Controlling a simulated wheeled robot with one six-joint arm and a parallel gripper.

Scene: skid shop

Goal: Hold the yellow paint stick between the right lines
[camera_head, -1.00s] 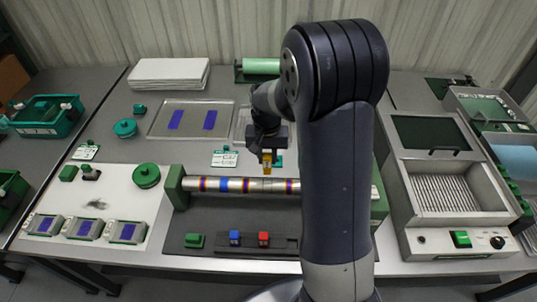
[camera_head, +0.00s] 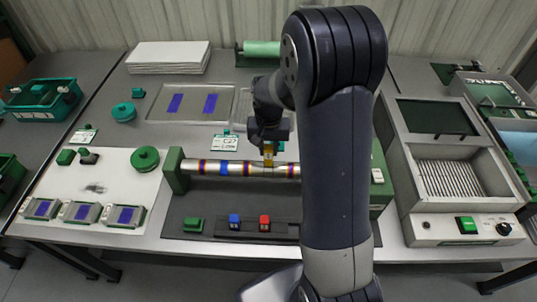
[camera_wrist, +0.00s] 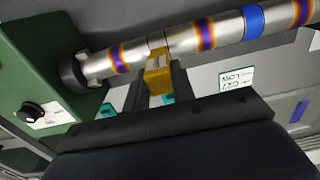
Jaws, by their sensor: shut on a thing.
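My gripper (camera_head: 269,150) is shut on the yellow paint stick (camera_wrist: 158,80), which also shows in the head view (camera_head: 268,157). The stick points at the silver pipe (camera_head: 274,170), its tip at or just short of the surface; I cannot tell if they touch. Along the pipe it sits between two purple-orange tinted bands, right of the blue band (camera_head: 224,168) in the head view. In the wrist view a thin dark line (camera_wrist: 166,40) crosses the pipe near the tip. Other fine lines are too small to tell.
The pipe lies between green end blocks (camera_head: 174,171). A written card (camera_head: 225,141) lies behind the pipe. My arm hides the pipe's right part.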

